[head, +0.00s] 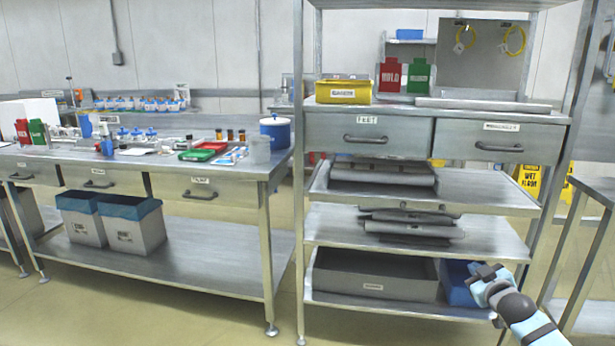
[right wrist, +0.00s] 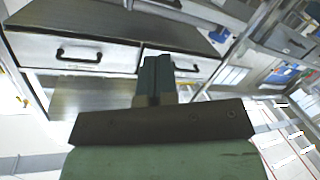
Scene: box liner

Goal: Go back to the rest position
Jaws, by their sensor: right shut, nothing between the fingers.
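My right gripper (head: 484,273) is at the lower right of the head view, in front of the bottom shelf of the metal rack (head: 425,305). It is shut and empty. In the right wrist view my shut gripper fingers (right wrist: 154,80) point toward the rack's drawers (right wrist: 95,52). My left gripper is in neither view.
The bottom shelf holds a grey bin (head: 374,275) and a blue bin (head: 457,284). Grey folded pieces (head: 410,224) lie on the shelf above. A workbench (head: 215,172) with two lined boxes (head: 134,224) below stands left. Another metal table (head: 592,185) is at right. Floor in front is clear.

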